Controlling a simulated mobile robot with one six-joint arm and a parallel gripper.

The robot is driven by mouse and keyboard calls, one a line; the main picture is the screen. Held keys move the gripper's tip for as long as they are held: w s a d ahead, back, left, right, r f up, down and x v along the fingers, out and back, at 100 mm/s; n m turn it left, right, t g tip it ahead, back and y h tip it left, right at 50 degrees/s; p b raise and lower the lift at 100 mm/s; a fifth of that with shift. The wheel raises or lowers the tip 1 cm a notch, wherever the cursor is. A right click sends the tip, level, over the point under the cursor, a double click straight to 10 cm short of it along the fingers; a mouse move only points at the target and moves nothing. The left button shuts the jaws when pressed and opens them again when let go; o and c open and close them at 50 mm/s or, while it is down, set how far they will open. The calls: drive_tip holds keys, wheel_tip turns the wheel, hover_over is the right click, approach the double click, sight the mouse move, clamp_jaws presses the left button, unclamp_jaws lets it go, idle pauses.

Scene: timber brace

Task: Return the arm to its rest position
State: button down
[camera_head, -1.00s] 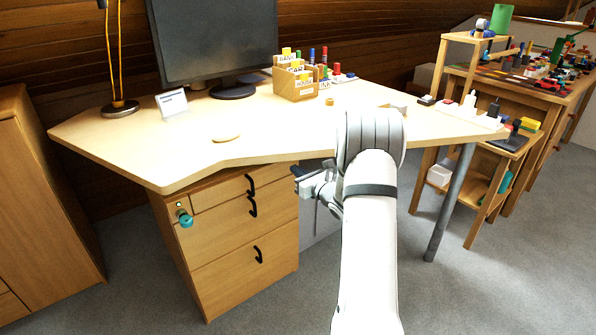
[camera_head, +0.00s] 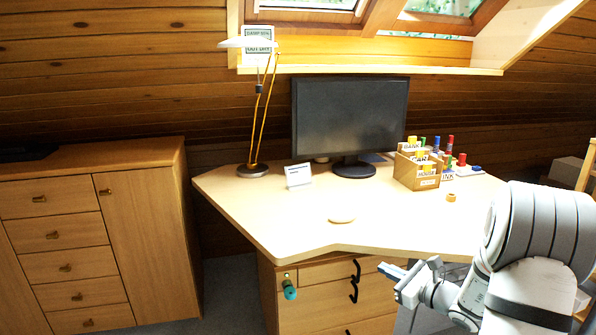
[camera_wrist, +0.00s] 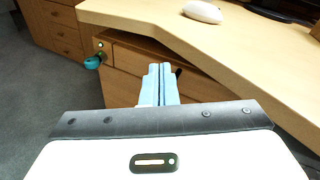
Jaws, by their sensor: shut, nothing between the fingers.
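My gripper (camera_head: 391,271) is in front of the desk's front edge, at the right of the head view, beside the drawer unit. In the wrist view its two light blue fingers (camera_wrist: 160,84) are together with nothing between them. They point toward the drawer fronts below the desk top. My white arm fills the lower right corner of the head view.
The desk (camera_head: 270,205) carries a monitor (camera_head: 349,115), a lamp (camera_head: 252,170), a card, a pale rounded object (camera_head: 342,217) and a labelled organizer (camera_head: 418,170). A drawer unit (camera_head: 330,297) with a teal key fob (camera_head: 289,289) stands underneath. A wooden cabinet (camera_head: 150,225) is at left.

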drive_tip(key=s+a+r+n+g+p, duration=1.1)
drive_tip(key=s+a+r+n, duration=0.45)
drive_tip(key=s, duration=0.25)
drive_tip(key=s+d+r+n+h+p, duration=0.5)
drive_tip(key=s+r+n+h+p, duration=0.4)
drive_tip(key=s+r+n+p, duration=0.1)
wheel_tip(320, 180, up, 2)
drive_tip(key=shift+s+d+r+n+h, duration=0.3)
drive_tip(key=shift+s+d+n, duration=0.1)
drive_tip(key=shift+s, duration=0.15)
